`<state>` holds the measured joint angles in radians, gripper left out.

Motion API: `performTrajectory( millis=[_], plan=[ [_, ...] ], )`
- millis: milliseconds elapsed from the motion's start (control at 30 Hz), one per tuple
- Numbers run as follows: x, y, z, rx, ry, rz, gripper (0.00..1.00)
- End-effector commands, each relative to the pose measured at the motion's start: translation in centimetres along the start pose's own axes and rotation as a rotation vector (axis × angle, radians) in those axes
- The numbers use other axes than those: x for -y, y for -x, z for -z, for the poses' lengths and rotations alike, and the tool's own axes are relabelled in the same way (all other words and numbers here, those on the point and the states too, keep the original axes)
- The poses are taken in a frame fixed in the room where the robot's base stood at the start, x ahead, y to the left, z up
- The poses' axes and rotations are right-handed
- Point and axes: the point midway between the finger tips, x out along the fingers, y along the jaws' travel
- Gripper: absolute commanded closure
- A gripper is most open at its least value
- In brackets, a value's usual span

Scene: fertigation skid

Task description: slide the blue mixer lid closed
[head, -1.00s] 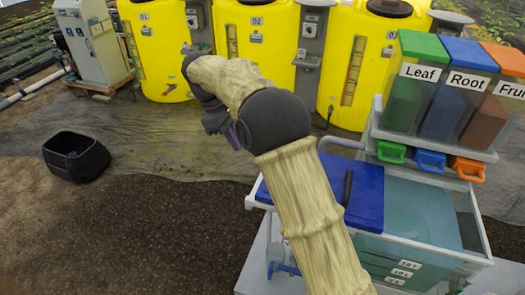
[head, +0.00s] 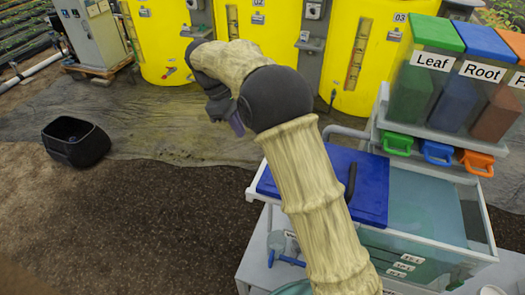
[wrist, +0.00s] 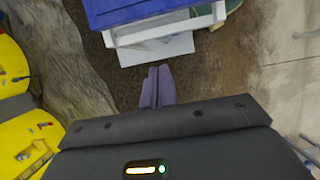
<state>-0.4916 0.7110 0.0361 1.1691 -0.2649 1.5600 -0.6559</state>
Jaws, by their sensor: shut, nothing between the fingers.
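The blue mixer lid (head: 372,187) covers the left part of the clear mixer tank, and the right part of the tank is uncovered. A dark upright handle (head: 350,182) stands on the lid. In the wrist view the lid (wrist: 130,10) shows at the top, ahead of my fingers. My gripper (wrist: 158,75) is shut and empty, with its two purple fingers together over the dark ground, apart from the lid. In the head view my gripper (head: 236,122) points down, left of and beyond the lid. My arm hides part of the lid's left side.
The clear tank (head: 425,215) has a white rim and holds greenish liquid. Labelled bins (head: 425,85) stand on a shelf behind it, with coloured scoops below. Yellow tanks (head: 365,55) line the back. A black bucket (head: 75,142) sits on the ground at left.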

Motion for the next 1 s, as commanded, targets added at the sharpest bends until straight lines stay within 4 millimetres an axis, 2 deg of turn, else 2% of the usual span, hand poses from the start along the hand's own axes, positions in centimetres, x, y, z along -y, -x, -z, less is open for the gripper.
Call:
performTrajectory(
  millis=[500,733,1000],
  plan=[
    [0.1,-8.0,-0.5,0.004,-0.001,0.002,1.00],
    [0.1,-8.8,-3.1,0.001,0.001,0.000,1.00],
    [0.1,-9.4,-3.8,0.000,0.001,0.000,1.00]
  ],
)
